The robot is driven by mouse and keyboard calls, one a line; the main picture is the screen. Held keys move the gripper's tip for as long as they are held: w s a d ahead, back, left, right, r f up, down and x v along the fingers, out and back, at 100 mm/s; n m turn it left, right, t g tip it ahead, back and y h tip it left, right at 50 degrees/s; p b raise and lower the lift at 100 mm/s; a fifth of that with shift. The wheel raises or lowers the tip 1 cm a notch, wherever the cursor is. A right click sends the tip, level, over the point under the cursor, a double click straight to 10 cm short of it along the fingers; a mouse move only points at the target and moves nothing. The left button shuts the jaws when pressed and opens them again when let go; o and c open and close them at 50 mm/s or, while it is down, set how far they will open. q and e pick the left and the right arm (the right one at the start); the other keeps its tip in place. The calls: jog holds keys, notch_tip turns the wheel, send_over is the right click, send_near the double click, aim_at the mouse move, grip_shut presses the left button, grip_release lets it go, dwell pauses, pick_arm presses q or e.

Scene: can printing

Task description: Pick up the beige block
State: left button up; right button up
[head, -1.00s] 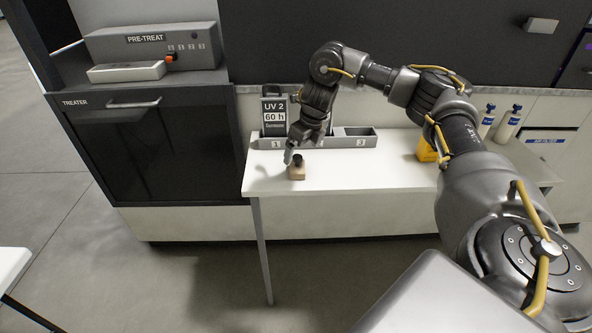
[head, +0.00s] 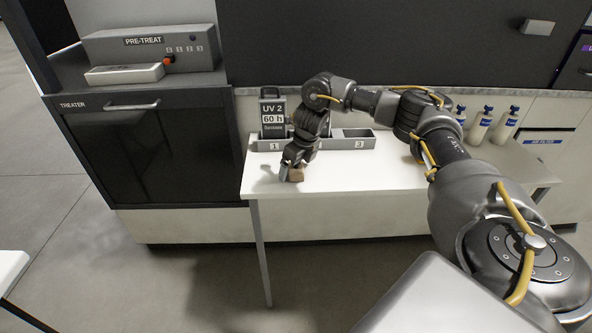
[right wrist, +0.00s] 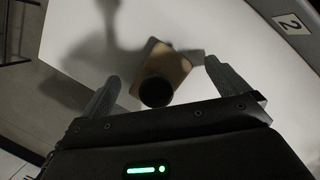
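The beige block (head: 298,172) sits on the white table near its left front edge, partly covered by my right gripper in the head view. In the right wrist view the block (right wrist: 174,62) carries a round black knob (right wrist: 156,92). My right gripper (head: 291,172) is low over the table at the block. In the right wrist view its fingers are wide apart, with the block between them and a visible gap on each side (right wrist: 162,72). My left gripper is in neither view.
The white table (head: 350,178) has free room right of the block. The dark treater cabinet (head: 145,150) is at the left. White bottles (head: 480,126) stand at the back right.

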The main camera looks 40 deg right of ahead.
jog(key=c, duration=1.6)
jog(key=shift+c, duration=0.3)
jog(key=shift+r, duration=0.5)
notch_tip(320, 180, up, 3)
jog(key=shift+f+b, duration=0.15)
jog(key=shift+b, duration=0.3)
jog(key=s+a+r+p, duration=0.3)
jog(key=s+a+r, duration=0.4)
jog(key=s, duration=0.5)
notch_tip(320, 180, up, 2)
jog(key=shift+r, duration=0.2)
jog(key=shift+a, duration=0.1)
